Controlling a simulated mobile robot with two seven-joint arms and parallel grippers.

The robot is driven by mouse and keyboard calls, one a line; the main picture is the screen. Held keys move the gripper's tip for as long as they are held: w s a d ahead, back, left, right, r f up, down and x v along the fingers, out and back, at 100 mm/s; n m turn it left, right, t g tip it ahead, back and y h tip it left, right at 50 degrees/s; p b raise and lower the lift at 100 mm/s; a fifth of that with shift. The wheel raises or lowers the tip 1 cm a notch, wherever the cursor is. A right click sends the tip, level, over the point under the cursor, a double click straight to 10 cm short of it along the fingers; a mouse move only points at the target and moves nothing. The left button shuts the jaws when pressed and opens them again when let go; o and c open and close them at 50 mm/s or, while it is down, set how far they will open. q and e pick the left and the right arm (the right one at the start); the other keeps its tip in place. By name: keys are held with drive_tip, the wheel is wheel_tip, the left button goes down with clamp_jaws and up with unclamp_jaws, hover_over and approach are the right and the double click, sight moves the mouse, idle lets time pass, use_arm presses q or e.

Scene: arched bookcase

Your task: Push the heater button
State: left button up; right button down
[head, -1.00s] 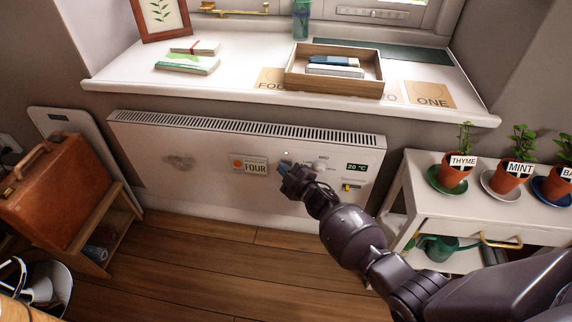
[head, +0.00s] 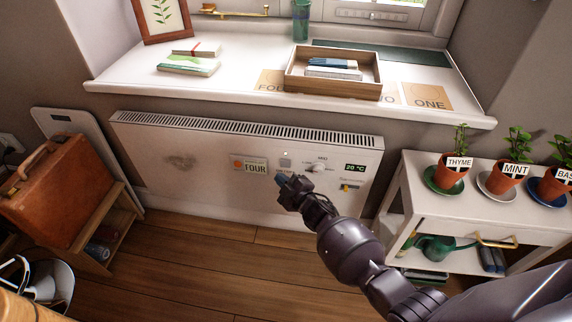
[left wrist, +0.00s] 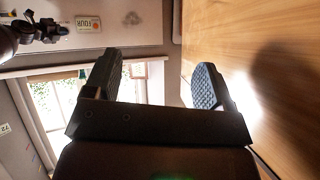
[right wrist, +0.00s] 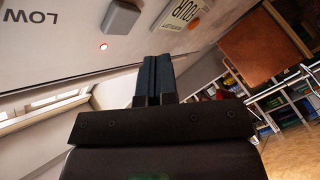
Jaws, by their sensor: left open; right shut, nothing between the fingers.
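The white heater (head: 215,190) hangs on the wall under the windowsill. Its square grey button (head: 285,162) is right of the FOUR plate, and a small light (head: 285,153) above it glows orange.
The heater also has a knob (head: 319,168), a 20 °C display (head: 355,167) and a small slider (head: 349,187). A white plant stand (head: 420,215) is at the right. A brown case (head: 62,190) is at the left. The wooden floor in front is mostly clear.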

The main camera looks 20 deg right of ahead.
use_arm(q)
drive_tip(key=shift+w+r+p, duration=0.35)
drive_tip(key=shift+w+r, duration=0.05)
drive_tip(key=shift+r, duration=0.3)
use_arm(e)
drive_tip(key=s+a, duration=0.2)
drive_tip(key=s, duration=0.1)
drive_tip(key=shift+s, duration=0.1)
